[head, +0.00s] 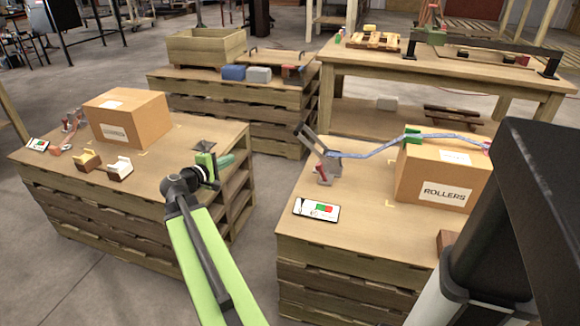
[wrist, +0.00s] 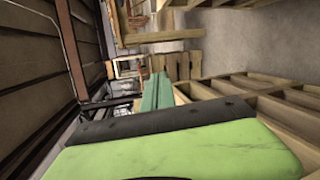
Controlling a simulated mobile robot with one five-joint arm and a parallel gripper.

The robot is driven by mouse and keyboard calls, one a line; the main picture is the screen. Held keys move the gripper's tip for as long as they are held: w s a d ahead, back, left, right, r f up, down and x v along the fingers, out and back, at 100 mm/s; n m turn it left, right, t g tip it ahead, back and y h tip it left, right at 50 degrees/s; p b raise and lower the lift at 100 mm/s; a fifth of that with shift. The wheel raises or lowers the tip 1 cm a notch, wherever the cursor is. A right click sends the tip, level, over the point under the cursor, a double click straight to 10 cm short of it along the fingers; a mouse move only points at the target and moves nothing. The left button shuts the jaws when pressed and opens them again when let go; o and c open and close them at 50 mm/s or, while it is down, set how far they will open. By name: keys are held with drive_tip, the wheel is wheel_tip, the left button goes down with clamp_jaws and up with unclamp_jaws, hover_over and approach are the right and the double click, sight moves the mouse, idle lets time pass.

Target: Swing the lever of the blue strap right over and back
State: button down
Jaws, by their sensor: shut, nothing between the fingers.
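The blue strap (head: 372,149) runs over the ROLLERS box (head: 436,178) on the right pallet stack. Its left end meets a ratchet with a grey lever (head: 308,137) that stands up and leans left. A red and grey base fitting (head: 325,172) sits below the lever on the pallet top. My gripper (head: 222,160) is over the right edge of the left pallet stack, well left of the lever and apart from it. It is shut and empty. In the wrist view its green fingers (wrist: 155,92) point toward pallet slats, and neither strap nor lever shows there.
The left stack holds another cardboard box (head: 127,116), small tools and a phone-like card (head: 38,144). A similar card (head: 316,209) lies in front of the lever. A floor gap separates the two stacks. A wooden table (head: 440,72) stands behind.

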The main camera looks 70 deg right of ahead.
drive_tip(key=s+d+r+n+h+b, duration=0.1)
drive_tip(key=s+d+n+h, duration=0.1)
drive_tip(key=s+d, duration=0.5)
drive_tip(key=s+d+r+n+g+h+b, duration=0.1)
drive_tip(key=s+d+h, duration=0.1)
drive_tip(key=s+d, duration=0.5)
drive_tip(key=d, duration=0.6)
drive_tip(key=shift+s+n+b, duration=0.4)
drive_tip(key=shift+r, duration=0.1)
